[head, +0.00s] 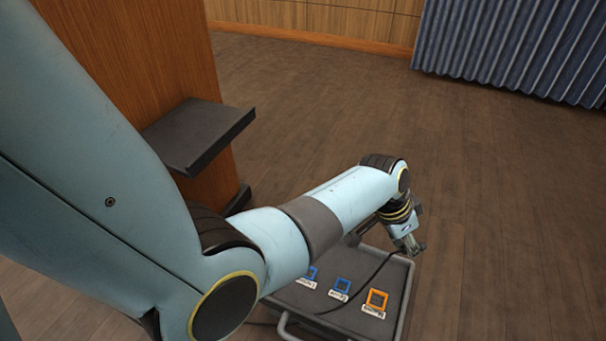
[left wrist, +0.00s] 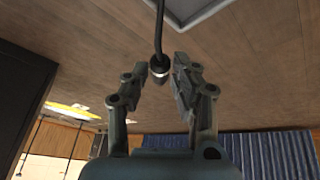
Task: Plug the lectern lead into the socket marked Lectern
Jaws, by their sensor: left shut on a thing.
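My left gripper (head: 412,248) is at the far right corner of a grey tray-like panel (head: 398,290) in the head view. It is shut on a dark plug (left wrist: 160,68), which shows between the fingers in the left wrist view. A black lead (head: 372,280) runs from the gripper across the panel; it also shows in the left wrist view (left wrist: 159,25). Two blue square frames (head: 341,286) (head: 311,272) and one orange square frame (head: 377,299) are on the panel, each with a white label. The label words are too small to read. My right gripper is out of view.
A wooden lectern-like stand (head: 150,60) with a dark shelf (head: 200,133) rises at the left. Blue curtains (head: 515,45) hang at the back right. A grey rail (head: 285,325) edges the panel's near left side. The wooden floor (head: 510,200) to the right is clear.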

